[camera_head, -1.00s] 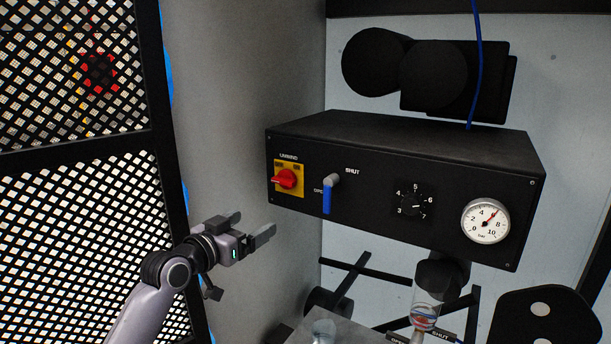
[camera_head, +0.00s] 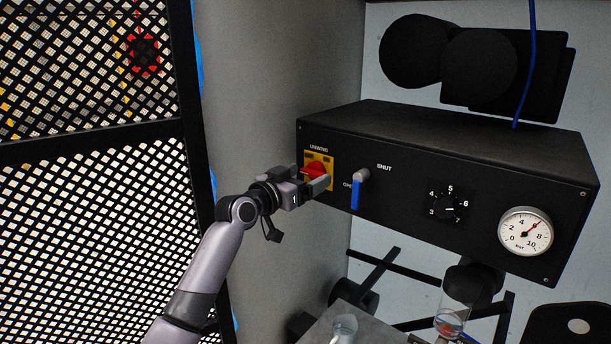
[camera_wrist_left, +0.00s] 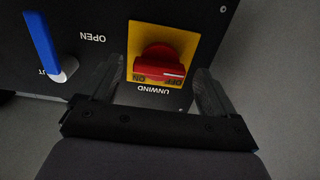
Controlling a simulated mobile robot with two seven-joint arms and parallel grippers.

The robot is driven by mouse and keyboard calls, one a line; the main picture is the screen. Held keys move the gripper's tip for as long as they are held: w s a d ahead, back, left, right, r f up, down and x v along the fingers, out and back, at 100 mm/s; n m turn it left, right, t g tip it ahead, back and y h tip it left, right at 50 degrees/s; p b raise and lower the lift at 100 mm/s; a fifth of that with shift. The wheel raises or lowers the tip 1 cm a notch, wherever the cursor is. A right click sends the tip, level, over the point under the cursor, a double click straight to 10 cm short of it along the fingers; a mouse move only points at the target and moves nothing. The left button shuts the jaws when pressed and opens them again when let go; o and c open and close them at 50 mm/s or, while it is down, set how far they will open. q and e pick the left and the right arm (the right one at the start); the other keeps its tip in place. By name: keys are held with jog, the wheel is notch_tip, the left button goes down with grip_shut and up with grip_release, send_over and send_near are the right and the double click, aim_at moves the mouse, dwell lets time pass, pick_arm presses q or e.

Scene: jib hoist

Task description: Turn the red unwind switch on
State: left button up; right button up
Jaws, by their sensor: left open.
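The red unwind switch (camera_head: 315,169) is a red knob on a yellow plate (camera_head: 328,159) at the left of the black panel. My left gripper (camera_head: 307,181) is open at the switch, its fingers partly covering the plate in the head view. In the left wrist view, which shows the panel upside down, the red knob (camera_wrist_left: 158,66) lies between the two open fingers of my left gripper (camera_wrist_left: 160,78). A gap shows on each side of the knob. Its white mark points towards the OFF label. My right gripper is in neither view.
Just right of the switch, a blue-handled lever (camera_head: 356,191) sticks out of the black panel (camera_head: 400,196). A numbered dial (camera_head: 448,206) and a bar gauge (camera_head: 526,232) are further right. A mesh fence (camera_head: 95,230) stands at the left.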

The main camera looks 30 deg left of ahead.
pick_arm(q)
jog(key=shift+w, duration=0.2)
jog(key=c, duration=1.1)
jog(key=shift+o, duration=0.2)
